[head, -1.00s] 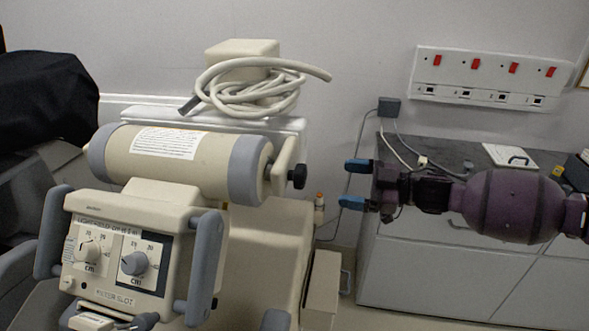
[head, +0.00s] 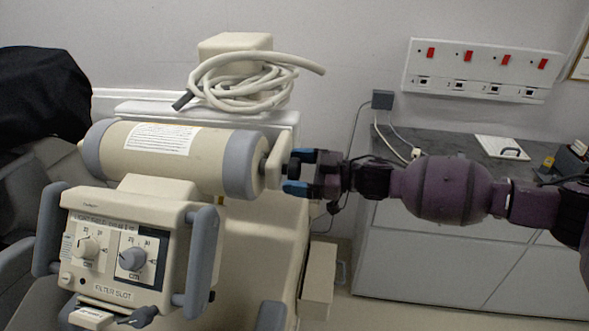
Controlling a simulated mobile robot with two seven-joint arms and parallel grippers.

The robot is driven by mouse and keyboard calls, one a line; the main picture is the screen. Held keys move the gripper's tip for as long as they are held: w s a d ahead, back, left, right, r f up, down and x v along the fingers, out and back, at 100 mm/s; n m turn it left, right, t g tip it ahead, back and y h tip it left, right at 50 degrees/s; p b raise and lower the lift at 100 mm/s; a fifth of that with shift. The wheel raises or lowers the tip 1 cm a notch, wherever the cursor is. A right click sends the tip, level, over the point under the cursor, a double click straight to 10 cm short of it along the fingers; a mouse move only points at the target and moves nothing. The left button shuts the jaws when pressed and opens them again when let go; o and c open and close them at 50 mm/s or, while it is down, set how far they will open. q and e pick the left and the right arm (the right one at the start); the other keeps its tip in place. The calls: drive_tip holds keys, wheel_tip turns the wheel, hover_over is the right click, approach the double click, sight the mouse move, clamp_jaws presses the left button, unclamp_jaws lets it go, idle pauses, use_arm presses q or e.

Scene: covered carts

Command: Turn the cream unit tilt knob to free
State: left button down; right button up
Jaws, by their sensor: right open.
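The cream unit (head: 195,170) fills the left half of the head view, with a horizontal cylinder and grey end bands. Its small black side knob (head: 291,166), which looks like the tilt knob, sits at the right end of the cylinder on a cream bracket (head: 276,162). My right gripper (head: 298,172) comes in from the right, with blue fingertips above and below the knob. The jaws are open and the fingertips partly cover the knob. I cannot tell whether they touch it. My left gripper is not in view.
The front panel (head: 110,250) has two dials and grey side handles (head: 200,262). A grey cabinet (head: 450,260) stands at the right below a wall socket panel (head: 480,72). A black cover (head: 40,95) is at far left.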

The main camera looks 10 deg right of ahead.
drive_tip(key=shift+w+a, duration=0.15)
drive_tip(key=shift+a, duration=0.15)
drive_tip(key=shift+c, duration=0.3)
drive_tip(key=c, duration=0.9)
drive_tip(key=shift+o, duration=0.2)
